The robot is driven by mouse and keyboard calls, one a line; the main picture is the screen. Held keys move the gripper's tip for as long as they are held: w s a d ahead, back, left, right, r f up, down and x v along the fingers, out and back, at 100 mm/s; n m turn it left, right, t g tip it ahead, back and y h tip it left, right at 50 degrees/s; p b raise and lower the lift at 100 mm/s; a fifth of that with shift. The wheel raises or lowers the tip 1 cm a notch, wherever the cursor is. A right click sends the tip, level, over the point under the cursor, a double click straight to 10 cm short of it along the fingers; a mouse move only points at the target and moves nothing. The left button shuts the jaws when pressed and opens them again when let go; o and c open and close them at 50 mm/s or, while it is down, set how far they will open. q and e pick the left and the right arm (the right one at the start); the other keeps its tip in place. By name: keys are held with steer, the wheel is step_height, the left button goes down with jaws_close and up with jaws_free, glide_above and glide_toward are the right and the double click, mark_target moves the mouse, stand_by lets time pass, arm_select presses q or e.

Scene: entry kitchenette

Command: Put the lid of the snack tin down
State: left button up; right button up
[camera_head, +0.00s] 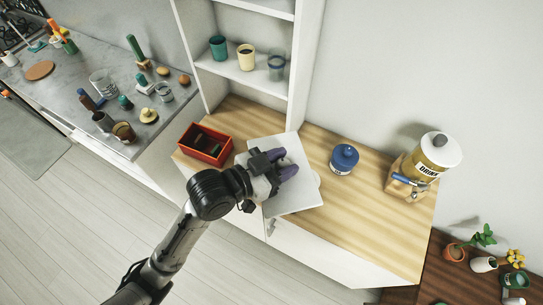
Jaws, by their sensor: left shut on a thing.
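My left gripper (285,164) is over the wooden counter, above a flat white board (296,198). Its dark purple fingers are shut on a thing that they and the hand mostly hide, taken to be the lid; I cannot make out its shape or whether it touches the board. A round blue tin (344,158) with a pale label stands upright on the counter to the right of the gripper, apart from it. It looks like the snack tin, but I cannot tell whether its top is open. My right gripper is not in view.
A red box (205,145) with dark contents stands left of the board. A drink dispenser (433,153) stands on a wooden stand at the right. Cups (246,57) are on the shelf behind. Wooden counter (365,218) is bare in front of the blue tin.

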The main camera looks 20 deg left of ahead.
mark_target(286, 163)
arm_select(q)
steer(key=w+d+f+m+g+h, duration=0.1)
steer(key=f+m+g, duration=0.1)
steer(key=w+d+f+m+g+h, duration=0.1)
steer(key=w+d+f+h, duration=0.1)
steer(key=shift+w+d+f+m+g, duration=0.2)
steer(key=shift+w+m+g, duration=0.1)
steer(key=shift+m+g, duration=0.1)
steer(key=shift+a+f+m+g+h, duration=0.1)
steer(key=shift+a+m+g+h, duration=0.25)
steer(key=shift+g, duration=0.35)
steer(key=shift+s+a+m+g+h, duration=0.2)
steer(key=shift+a+m+g, duration=0.2)
steer(key=shift+m+g, duration=0.35)
steer(key=shift+s+a+m+g+h, duration=0.2)
steer(key=shift+a+m+g, duration=0.3)
steer(key=shift+g, duration=0.35)
steer(key=shift+s+a+m+g+h, duration=0.1)
steer(key=shift+a+m+g+h, duration=0.2)
steer(key=shift+m+g, duration=0.45)
steer(key=shift+w, duration=0.1)
